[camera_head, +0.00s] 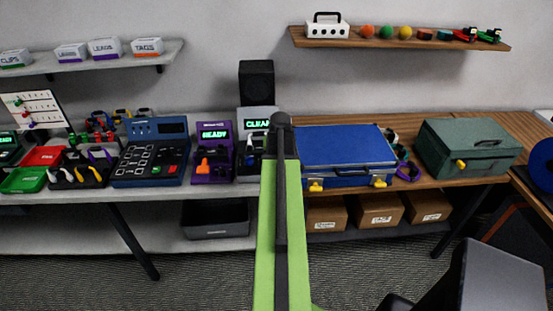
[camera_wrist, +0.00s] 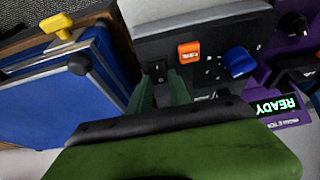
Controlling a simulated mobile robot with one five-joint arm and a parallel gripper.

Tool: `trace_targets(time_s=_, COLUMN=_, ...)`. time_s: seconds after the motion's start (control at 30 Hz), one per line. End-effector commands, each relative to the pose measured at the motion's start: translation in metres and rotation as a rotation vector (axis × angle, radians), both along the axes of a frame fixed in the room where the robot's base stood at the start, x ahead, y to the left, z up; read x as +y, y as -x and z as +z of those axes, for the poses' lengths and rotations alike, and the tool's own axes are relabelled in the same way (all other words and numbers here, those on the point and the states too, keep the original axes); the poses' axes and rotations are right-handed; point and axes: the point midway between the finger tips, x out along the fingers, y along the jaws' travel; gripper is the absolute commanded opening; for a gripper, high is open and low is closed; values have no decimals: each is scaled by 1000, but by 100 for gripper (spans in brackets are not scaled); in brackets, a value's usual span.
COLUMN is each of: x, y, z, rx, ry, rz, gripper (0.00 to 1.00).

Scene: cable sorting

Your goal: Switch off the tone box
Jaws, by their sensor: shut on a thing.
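The tone box is a grey unit with a dark front panel (camera_wrist: 215,65) in the wrist view. The panel carries an orange switch (camera_wrist: 190,51), a blue knob (camera_wrist: 240,62) and a small black rocker switch (camera_wrist: 157,70). In the head view, the grey box with a green lit display (camera_head: 257,123) stands on the bench, partly hidden by my arm. My gripper (camera_wrist: 163,88) is at the panel, its two fingers at the black rocker switch, below the orange one in the picture. The fingers are a little apart with the switch between their tips; the exact contact is hard to make out.
A blue case (camera_head: 345,145) with yellow latches stands close to the right of the box in the head view. A purple unit (camera_head: 213,150) reading READY stands to its left. A black speaker (camera_head: 256,82) stands behind. A dark green case (camera_head: 468,147) is farther right.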

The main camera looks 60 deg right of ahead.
Motion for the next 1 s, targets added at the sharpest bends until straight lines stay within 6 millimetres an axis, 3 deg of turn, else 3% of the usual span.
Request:
trace_targets(time_s=0.37, x=-9, y=-4, z=0, rx=140, ry=-191, rz=-1, gripper=0)
trace_targets(time_s=0.7, x=-7, y=-2, z=-1, rx=154, ry=-208, rz=-3, gripper=0)
trace_targets(time_s=0.73, x=-7, y=-2, z=-1, rx=154, ry=-208, rz=-3, gripper=26)
trace_targets(time_s=0.87, x=-7, y=-2, z=-1, rx=153, ry=-208, rz=-2, gripper=43)
trace_targets(time_s=1.0, x=-7, y=-3, z=-1, rx=152, ry=-208, rz=-2, gripper=45)
